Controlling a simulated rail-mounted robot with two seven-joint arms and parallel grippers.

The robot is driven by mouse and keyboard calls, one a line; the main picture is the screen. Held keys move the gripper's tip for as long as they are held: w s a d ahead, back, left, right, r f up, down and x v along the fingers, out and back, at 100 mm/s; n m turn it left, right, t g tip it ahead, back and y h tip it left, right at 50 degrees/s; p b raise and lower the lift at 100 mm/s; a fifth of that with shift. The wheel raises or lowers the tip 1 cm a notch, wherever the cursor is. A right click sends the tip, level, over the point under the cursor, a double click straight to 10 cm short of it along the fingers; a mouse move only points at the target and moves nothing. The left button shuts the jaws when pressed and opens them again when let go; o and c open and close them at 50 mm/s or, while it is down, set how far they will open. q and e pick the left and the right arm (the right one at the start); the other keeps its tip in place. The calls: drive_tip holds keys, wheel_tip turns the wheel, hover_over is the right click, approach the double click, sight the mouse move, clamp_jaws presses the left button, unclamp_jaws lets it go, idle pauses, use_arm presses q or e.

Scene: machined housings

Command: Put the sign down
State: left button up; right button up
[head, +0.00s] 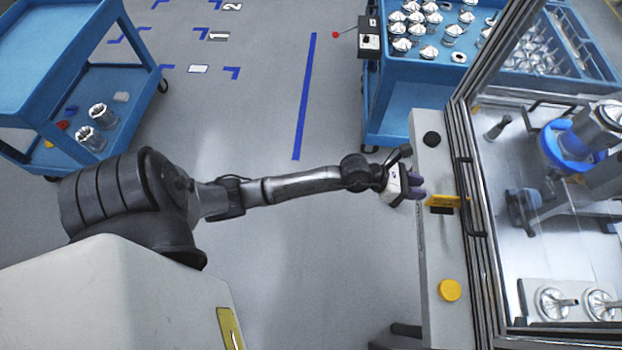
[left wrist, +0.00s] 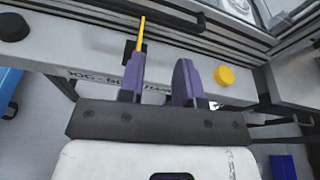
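The yellow sign (head: 447,201) is at the grey ledge in front of the glazed machine, with a small black piece by it. In the left wrist view the sign (left wrist: 141,38) shows nearly edge-on as a thin yellow strip, just beyond the tip of the left-hand finger. My left gripper (head: 418,187) is just left of the sign in the head view. Its purple fingers (left wrist: 160,75) are apart, with nothing seen between them. Whether a finger touches the sign I cannot tell. My right gripper is not in view.
The grey ledge (head: 432,255) carries a black button (head: 431,138) and a yellow button (head: 449,290). A dark door handle (head: 470,196) is close right of the sign. Blue carts (head: 400,118) with metal parts stand at the back right and left (head: 50,60). The floor between is clear.

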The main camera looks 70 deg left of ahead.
use_arm(q)
drive_tip(key=s+d+r+n+t, duration=0.1)
drive_tip(key=s+r+n+t, duration=0.2)
drive_tip(key=r+n+t, duration=0.3)
drive_tip(key=s+a+n+y, duration=0.6)
drive_tip(key=n+y, duration=0.5)
drive_tip(key=n, duration=0.8)
drive_tip(key=s+a+f+n+g+y, duration=0.2)
drive_tip(key=s+f+n+g, duration=0.6)
drive_tip(key=s+n, duration=0.15)
drive_tip(key=s+d+f+n+g+h, duration=0.2)
drive_tip(key=s+d+g, duration=0.1)
drive_tip(key=s, duration=0.3)
drive_tip(key=s+d+f+n+g+h, duration=0.1)
drive_tip(key=s+d+f+g+h, duration=0.1)
drive_tip(key=s, duration=0.4)
drive_tip(key=d+g+h, duration=0.1)
drive_tip(key=d+g, duration=0.1)
drive_tip(key=shift+s+d+f+n+g+h, duration=0.25)
drive_tip(key=shift+s+f+n+g+h, duration=0.05)
drive_tip(key=shift+n, duration=0.05)
